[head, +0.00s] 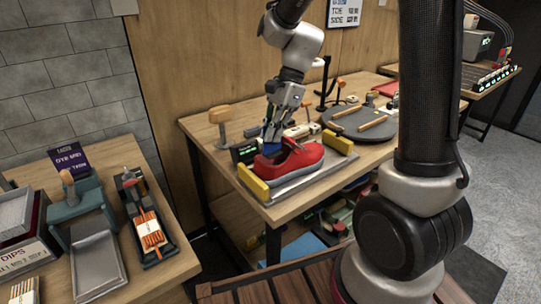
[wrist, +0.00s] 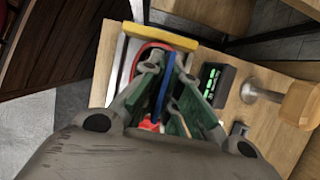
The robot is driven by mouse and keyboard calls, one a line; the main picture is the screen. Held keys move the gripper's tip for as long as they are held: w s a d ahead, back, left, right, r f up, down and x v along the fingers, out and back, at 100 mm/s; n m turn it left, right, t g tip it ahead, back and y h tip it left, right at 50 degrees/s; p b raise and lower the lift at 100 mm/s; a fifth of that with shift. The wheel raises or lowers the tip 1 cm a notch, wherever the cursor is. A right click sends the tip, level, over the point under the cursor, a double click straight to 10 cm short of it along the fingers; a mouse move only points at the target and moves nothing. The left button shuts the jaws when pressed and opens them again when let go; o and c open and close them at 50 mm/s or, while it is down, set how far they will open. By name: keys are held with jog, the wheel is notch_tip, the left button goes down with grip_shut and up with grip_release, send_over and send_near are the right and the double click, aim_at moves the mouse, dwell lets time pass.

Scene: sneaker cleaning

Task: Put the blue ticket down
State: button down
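The blue ticket (head: 269,147) is a thin flat piece hanging under my gripper (head: 275,128), over the heel end of the red sneaker (head: 298,161). In the wrist view the ticket (wrist: 164,88) shows edge-on between the two fingers of my gripper (wrist: 166,76), which appear shut on it. The sneaker sits on a grey plate between yellow end blocks (head: 254,185). Whether the ticket's lower edge touches the sneaker cannot be told. In the wrist view only small red parts of the sneaker (wrist: 148,124) show, behind the fingers.
A small black display with green marks (wrist: 212,82) stands close beside the gripper. A wooden-knobbed post (head: 220,120) stands at the table's left. A dark oval tray (head: 362,123) with wooden-handled tools lies behind right. The left bench (head: 167,271) holds trays and an orange-striped holder (head: 149,232).

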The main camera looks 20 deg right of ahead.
aim_at(272, 152)
jog(key=shift+f, duration=3)
jog(key=shift+f, duration=0.15)
jog(key=c, duration=1.9)
grip_release()
jog(key=v, duration=1.2)
jog(key=s+d+r+n+t+h, duration=0.1)
jog(key=s+d+r+n+t, duration=0.1)
jog(key=s+n, duration=0.3)
jog(key=s+d+r+n+t+h, duration=0.2)
jog(key=s+d+n, duration=0.2)
jog(key=s, duration=0.4)
jog(key=s+d+r+n+t+h, duration=0.1)
jog(key=s+d+r+n, duration=0.1)
jog(key=s+d+n, duration=0.2)
jog(key=shift+s+d+r+n+t, duration=0.15)
jog(key=shift+s+n, duration=0.25)
jog(key=shift+s, duration=0.5)
jog(key=shift+s+d+f+n+t, duration=0.1)
jog(key=shift+s+n+t, duration=0.25)
jog(key=shift+s, duration=0.5)
